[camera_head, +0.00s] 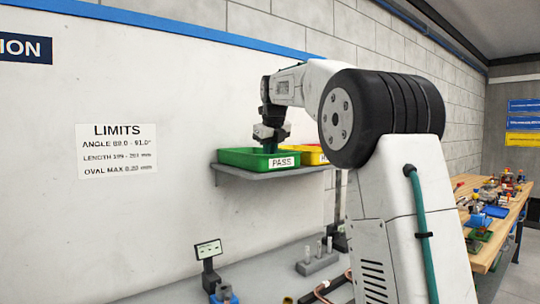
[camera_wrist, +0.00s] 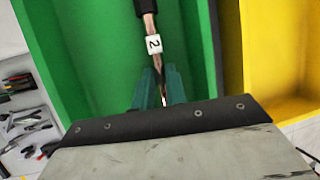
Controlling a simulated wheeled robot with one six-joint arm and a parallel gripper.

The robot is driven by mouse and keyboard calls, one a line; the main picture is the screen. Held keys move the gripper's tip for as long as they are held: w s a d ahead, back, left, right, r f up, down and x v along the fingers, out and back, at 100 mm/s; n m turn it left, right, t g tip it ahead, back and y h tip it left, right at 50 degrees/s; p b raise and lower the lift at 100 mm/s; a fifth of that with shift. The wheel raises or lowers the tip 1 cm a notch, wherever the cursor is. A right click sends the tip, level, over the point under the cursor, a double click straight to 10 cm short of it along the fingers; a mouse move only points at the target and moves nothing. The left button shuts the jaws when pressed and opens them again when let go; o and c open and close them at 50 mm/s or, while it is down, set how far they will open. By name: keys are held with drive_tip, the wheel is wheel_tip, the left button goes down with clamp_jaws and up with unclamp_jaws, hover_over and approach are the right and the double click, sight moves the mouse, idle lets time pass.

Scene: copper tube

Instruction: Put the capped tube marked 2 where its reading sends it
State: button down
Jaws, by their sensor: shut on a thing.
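My gripper (camera_wrist: 160,95) is shut on a copper tube (camera_wrist: 149,24) with a white tag marked 2 (camera_wrist: 153,44) and a black cap at its upper end in the wrist view. The tube is over the inside of a green bin (camera_wrist: 85,60); I cannot tell whether it touches the floor of the bin. In the head view my gripper (camera_head: 268,148) is at the green bin (camera_head: 240,158), labelled PASS, on a grey wall shelf. The tube itself does not show there. A yellow bin (camera_head: 312,156) stands to the right, partly hidden by my arm.
A limits sign (camera_head: 118,151) on the wall gives angle, length and oval limits. Below are a small display on a stand (camera_head: 208,249), a grey block with upright pegs (camera_head: 317,262) and a grey bench. A wooden table (camera_head: 487,250) with clutter stands at right.

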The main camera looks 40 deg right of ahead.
drive_tip(key=shift+f, duration=0.1)
drive_tip(key=c, duration=1.7)
unclamp_jaws()
drive_tip(key=v, duration=1.2)
drive_tip(key=s+a+f+n, duration=0.4)
drive_tip(key=s+a+n, duration=0.2)
drive_tip(key=a+n, duration=0.1)
drive_tip(key=s+a+f+n+g, duration=0.1)
drive_tip(key=s+a+f+n, duration=0.3)
drive_tip(key=s+f+n, duration=0.5)
drive_tip(key=s+a+f+n+g+y, duration=0.1)
drive_tip(key=s+a+f+n, duration=0.4)
drive_tip(key=s+f+n, duration=0.4)
drive_tip(key=s+a+f+n+g+y, duration=0.1)
drive_tip(key=s+a+f+n, duration=0.4)
drive_tip(key=s+f+n, duration=0.5)
drive_tip(key=s+f, duration=0.2)
drive_tip(key=s, duration=0.1)
drive_tip(key=shift+s+f, duration=0.35)
drive_tip(key=shift+f, duration=0.05)
